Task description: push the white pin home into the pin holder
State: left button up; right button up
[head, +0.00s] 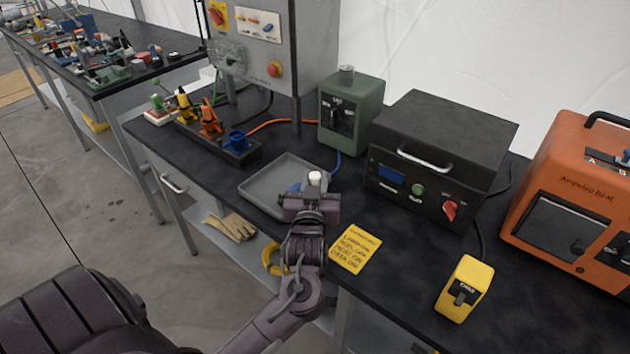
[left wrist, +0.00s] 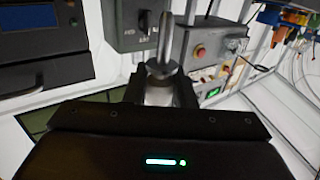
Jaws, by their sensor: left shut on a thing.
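My left gripper (head: 314,193) is shut on the white pin (head: 315,178), whose pale top stands up above the jaws, over the front right part of the grey tray. In the left wrist view the pin (left wrist: 164,45) looks pale grey, with a thin upright shaft above a wider collar. Its lower end is hidden by the jaws. I cannot tell for sure which thing is the pin holder. A dark rack (head: 240,158) with yellow, orange and blue pieces stands left of the tray, apart from my gripper. My right gripper is not in view.
The grey tray (head: 262,178) lies around and behind the gripper, with something blue beside the jaws. A green box (head: 340,130) and a black power unit (head: 420,195) stand behind. A yellow note (head: 356,248) and yellow meter (head: 465,288) lie to the right.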

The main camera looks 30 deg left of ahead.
pick_arm(q)
jog(key=shift+f+b, duration=0.65)
jog(key=shift+f, duration=0.65)
jog(key=shift+r, duration=0.15)
dwell(0.4)
jog(key=shift+r+p, duration=0.8)
jog(key=shift+p, duration=0.25)
jog(key=shift+p, duration=0.7)
dwell(1.0)
jog(key=shift+f+b, duration=0.55)
jog(key=shift+f, duration=0.35)
jog(key=o, duration=1.1)
jog(key=shift+c, duration=0.2)
